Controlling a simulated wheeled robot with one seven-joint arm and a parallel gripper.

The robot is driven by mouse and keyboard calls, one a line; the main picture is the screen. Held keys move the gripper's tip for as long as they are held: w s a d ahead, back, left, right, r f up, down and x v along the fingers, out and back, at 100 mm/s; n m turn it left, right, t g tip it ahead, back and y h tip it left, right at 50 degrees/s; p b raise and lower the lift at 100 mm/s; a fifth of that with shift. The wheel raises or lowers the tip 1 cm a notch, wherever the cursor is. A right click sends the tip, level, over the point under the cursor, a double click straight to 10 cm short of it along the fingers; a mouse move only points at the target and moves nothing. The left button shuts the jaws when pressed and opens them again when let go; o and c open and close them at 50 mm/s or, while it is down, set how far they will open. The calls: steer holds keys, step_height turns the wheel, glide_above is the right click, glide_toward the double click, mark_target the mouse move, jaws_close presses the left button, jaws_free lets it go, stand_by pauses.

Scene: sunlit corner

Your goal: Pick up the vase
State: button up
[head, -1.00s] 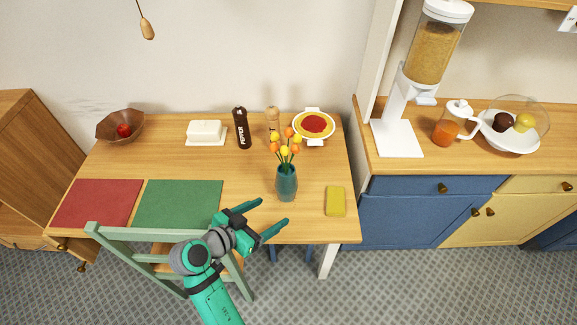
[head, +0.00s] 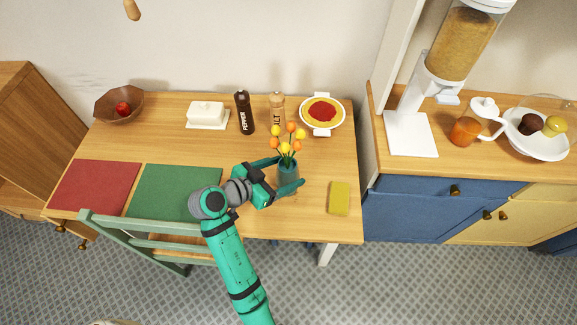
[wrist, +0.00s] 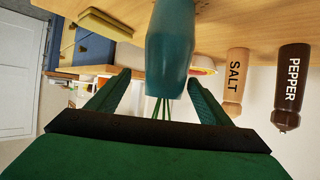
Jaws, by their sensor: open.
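The teal vase (head: 288,173) stands upright on the wooden table and holds orange and yellow flowers (head: 287,145). My gripper (head: 284,172) is open, with one finger on each side of the vase in the head view. In the wrist view the vase (wrist: 171,45) appears upside down, between and beyond the fingertips of my gripper (wrist: 160,88). I cannot tell whether either finger touches it. The lower part of the vase is partly hidden by my gripper in the head view.
A yellow sponge-like block (head: 339,198) lies right of the vase. Behind stand the salt mill (head: 277,112), pepper mill (head: 244,113), a plate of food (head: 322,128) and a butter dish (head: 207,114). A green chair (head: 150,228) stands at the table's front.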

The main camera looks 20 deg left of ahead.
mark_target(296, 166)
steer(key=shift+a+f+x, duration=0.1)
steer(key=shift+a+x, duration=0.1)
steer(key=shift+x, duration=1.35)
steer(key=shift+a+f+x, duration=0.1)
steer(key=shift+a+x, duration=0.05)
steer(key=shift+x, duration=1.45)
steer(key=shift+c, duration=0.6)
steer(key=shift+w+r, duration=0.1)
jaws_close()
